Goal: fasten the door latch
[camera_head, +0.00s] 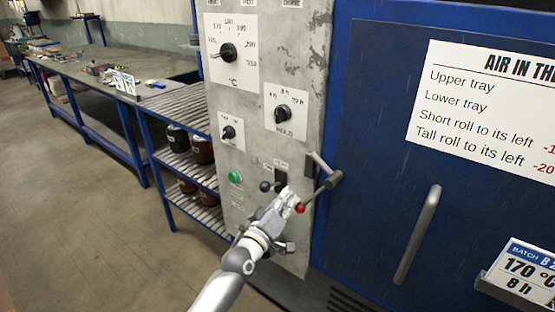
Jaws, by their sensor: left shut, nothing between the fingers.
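The door latch (330,182) is a dark lever at the seam between the blue door (385,150) and the grey control panel (268,90). Its arm slants down and left from the door side to a red knob (299,209). A dark bracket (314,166) sits just above it. My left gripper (293,200) is shut and empty, with its fingertips at or right beside the red knob; I cannot tell whether they touch. The door looks closed against the panel. My right gripper is not in view.
The panel carries dials (229,52), a green button (235,177) and a dark switch (280,178) close to my gripper. A grey door handle (417,234) stands to the right. A blue rack (186,170) with jars is to the left. The floor at lower left is clear.

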